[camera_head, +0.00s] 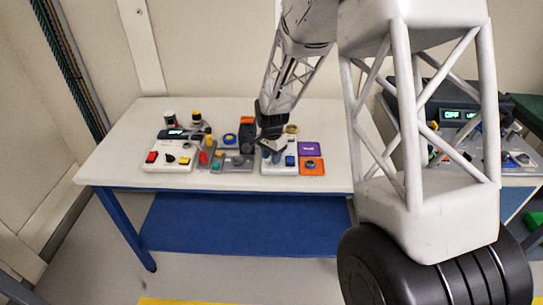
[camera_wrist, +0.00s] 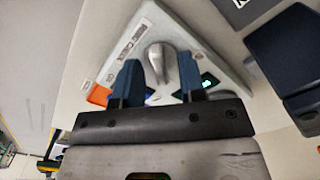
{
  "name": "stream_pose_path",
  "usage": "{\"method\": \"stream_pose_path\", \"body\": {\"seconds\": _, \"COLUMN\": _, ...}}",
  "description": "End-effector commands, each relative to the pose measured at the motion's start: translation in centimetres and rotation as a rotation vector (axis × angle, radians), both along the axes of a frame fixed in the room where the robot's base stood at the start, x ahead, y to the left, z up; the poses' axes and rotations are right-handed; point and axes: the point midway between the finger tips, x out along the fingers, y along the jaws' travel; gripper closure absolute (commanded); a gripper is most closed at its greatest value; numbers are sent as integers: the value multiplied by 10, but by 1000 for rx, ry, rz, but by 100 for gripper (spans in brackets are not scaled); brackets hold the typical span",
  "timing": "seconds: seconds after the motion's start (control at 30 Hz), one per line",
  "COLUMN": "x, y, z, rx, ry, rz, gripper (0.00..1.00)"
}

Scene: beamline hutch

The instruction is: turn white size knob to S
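My gripper (camera_wrist: 158,66) points down at a white control box in the wrist view. Its two dark blue fingers are apart, one on each side of a pale grey-white knob (camera_wrist: 160,54). I cannot tell whether either finger touches the knob. The white box (camera_wrist: 190,42) has dark lettering along its edge and a small lit green display, partly covered by the right finger. No S mark is readable. In the head view my gripper (camera_head: 270,143) is over the white box (camera_head: 278,169) on the table; the knob is hidden there.
The white table (camera_head: 110,150) also holds another white box (camera_head: 167,162) with a red button at left, and a grey panel (camera_head: 238,164) with coloured controls. Orange (camera_head: 312,167) and purple (camera_head: 309,149) tiles lie just right of my gripper. The table's left end is clear.

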Motion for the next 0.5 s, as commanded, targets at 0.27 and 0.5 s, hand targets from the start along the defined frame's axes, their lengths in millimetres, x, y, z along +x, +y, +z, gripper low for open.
{"method": "stream_pose_path", "body": {"seconds": 0.27, "x": 0, "y": 0, "z": 0, "rx": 0, "ry": 0, "rz": 0, "gripper": 63}}
{"method": "stream_pose_path", "body": {"seconds": 0.5, "x": 0, "y": 0, "z": 0, "rx": 0, "ry": 0, "rz": 0, "gripper": 100}}
